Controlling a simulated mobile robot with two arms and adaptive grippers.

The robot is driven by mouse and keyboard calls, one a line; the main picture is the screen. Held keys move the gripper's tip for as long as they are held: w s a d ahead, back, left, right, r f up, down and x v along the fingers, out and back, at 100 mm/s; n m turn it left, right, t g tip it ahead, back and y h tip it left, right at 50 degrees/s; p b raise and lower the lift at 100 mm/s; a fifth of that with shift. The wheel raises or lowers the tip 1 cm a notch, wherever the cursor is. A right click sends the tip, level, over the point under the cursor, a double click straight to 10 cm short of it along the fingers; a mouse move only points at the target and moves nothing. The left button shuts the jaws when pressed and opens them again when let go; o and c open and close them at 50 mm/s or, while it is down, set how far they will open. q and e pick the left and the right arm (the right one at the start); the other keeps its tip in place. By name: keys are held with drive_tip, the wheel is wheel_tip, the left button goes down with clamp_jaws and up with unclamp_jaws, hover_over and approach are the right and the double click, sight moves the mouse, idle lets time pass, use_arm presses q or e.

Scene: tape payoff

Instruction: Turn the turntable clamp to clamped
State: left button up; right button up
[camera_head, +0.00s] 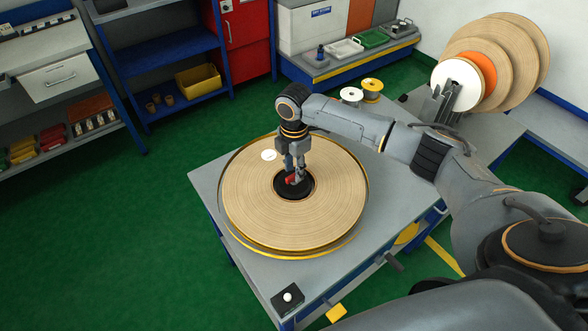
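The turntable stands on a grey table and bears a large tan tape roll (243,201) with a yellow-edged rim (262,249). At its centre is a black hub (281,191) with a small red clamp handle (291,180). My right gripper (296,179) points down over the hub, with its fingertips at the red handle. The fingers partly hide the handle, and I cannot tell whether they grip it or only touch it. The clamp's setting cannot be read from here. My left gripper is not in view.
The grey table (212,183) has free room around the turntable. A black box with a white knob (288,298) is at its front corner. Two small spools (372,86) stand behind, and large tape reels (520,45) stand at the back right. Green floor (90,240) is clear at left.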

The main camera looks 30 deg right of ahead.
drive_tip(key=shift+f, duration=0.85)
clamp_jaws()
